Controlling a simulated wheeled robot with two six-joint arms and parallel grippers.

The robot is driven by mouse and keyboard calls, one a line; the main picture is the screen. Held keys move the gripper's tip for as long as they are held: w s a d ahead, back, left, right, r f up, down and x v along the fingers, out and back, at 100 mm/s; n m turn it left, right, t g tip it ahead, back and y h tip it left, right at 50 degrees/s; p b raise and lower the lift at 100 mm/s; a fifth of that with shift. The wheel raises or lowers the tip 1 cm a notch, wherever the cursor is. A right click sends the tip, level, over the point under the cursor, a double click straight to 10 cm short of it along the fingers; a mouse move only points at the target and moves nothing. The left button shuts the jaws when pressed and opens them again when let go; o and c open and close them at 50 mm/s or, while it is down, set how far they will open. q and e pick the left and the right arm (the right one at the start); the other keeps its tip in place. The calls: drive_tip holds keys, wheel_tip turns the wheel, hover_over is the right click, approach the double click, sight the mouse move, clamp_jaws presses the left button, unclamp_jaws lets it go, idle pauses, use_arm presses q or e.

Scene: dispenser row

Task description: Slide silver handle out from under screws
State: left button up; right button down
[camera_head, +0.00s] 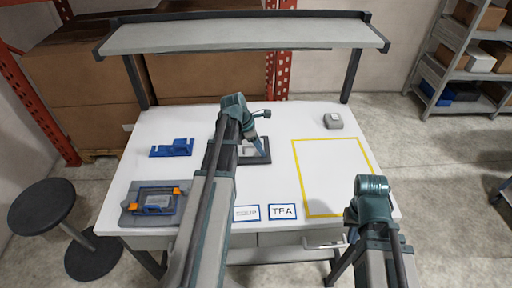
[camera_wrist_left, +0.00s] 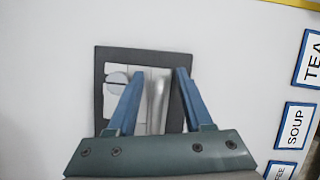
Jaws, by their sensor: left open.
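A dark-rimmed tray (camera_wrist_left: 145,54) with light inner parts lies on the white table in the left wrist view; the head view shows it too (camera_head: 250,159), partly behind my left arm. A long silver handle (camera_wrist_left: 157,102) lies in the tray. A round pale piece (camera_wrist_left: 117,78) sits left of it. I cannot make out screws. My left gripper (camera_wrist_left: 158,75) is open over the tray, its blue fingers either side of the silver handle, with visible gaps. In the head view this gripper (camera_head: 259,149) points down at the tray. My right arm is at lower right; its fingers do not show.
A blue holder (camera_head: 172,148) and a grey tray with a blue-and-orange frame (camera_head: 128,217) stand left. TEA (camera_head: 283,211) and SOUP (camera_wrist_left: 296,126) labels lie near the front edge. A yellow outline (camera_head: 297,167) marks clear table; a grey block (camera_head: 333,121) stands behind it.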

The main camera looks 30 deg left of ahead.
use_arm(q)
drive_tip(key=shift+f, duration=0.15)
drive_tip(key=shift+c, duration=0.3)
clamp_jaws()
idle(0.3)
drive_tip(key=shift+s+d, duration=0.1)
drive_tip(key=shift+d, duration=0.05)
drive_tip(key=shift+s+d, duration=0.65)
drive_tip(key=shift+s, duration=0.35)
drive_tip(key=shift+s+d, duration=0.6)
drive_tip(key=shift+s, duration=0.45)
drive_tip(key=shift+s+d, duration=0.65)
drive_tip(key=shift+s, duration=0.35)
drive_tip(key=shift+r, duration=0.2)
